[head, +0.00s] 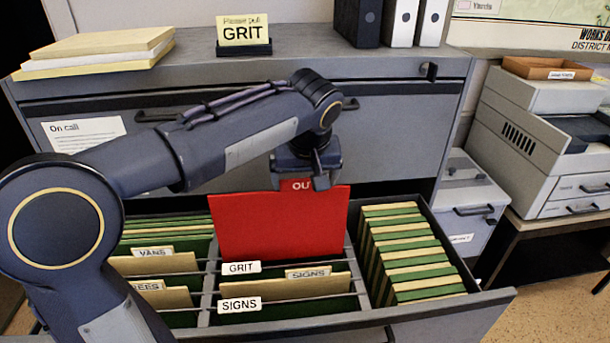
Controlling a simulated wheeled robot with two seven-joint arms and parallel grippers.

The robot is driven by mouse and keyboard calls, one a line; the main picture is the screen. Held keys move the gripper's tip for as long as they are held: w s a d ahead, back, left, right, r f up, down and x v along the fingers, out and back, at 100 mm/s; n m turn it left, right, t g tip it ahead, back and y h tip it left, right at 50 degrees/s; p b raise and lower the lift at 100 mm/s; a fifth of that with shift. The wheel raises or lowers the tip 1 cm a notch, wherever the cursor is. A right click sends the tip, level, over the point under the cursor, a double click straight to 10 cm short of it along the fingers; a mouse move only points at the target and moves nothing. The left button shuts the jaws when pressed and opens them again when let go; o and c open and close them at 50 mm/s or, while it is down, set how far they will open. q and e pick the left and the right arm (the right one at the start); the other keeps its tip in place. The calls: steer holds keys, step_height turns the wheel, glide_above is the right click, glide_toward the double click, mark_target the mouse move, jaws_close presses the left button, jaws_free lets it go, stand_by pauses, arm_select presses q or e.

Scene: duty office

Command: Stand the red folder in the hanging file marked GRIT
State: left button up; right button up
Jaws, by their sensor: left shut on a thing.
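The red folder (280,228) is upright over the middle row of the open file drawer (425,318). My left gripper (308,183) is shut on its top edge, pointing down, and partly covers the lettering there. The white GRIT tab (241,267) shows in front of the folder's lower left edge. The folder's bottom edge ends behind the tab and the tan file next to it; I cannot tell how deep it sits in the hanging file. My right gripper is not in view.
Two SIGNS tabs (240,304) (308,272) mark files in front of GRIT. A VANS file (153,252) stands in the left row; packed green and tan files (410,250) fill the right. A GRIT card (243,30) stands on the cabinet top. A printer (545,130) stands right.

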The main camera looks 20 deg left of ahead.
mark_target(304, 217)
arm_select(q)
steer(key=shift+f+b, duration=6.65)
steer(key=shift+f, duration=1.95)
steer(key=o, duration=1)
steer(key=shift+r, duration=0.1)
step_height(304, 217, up, 7)
steer(key=p, duration=0.6)
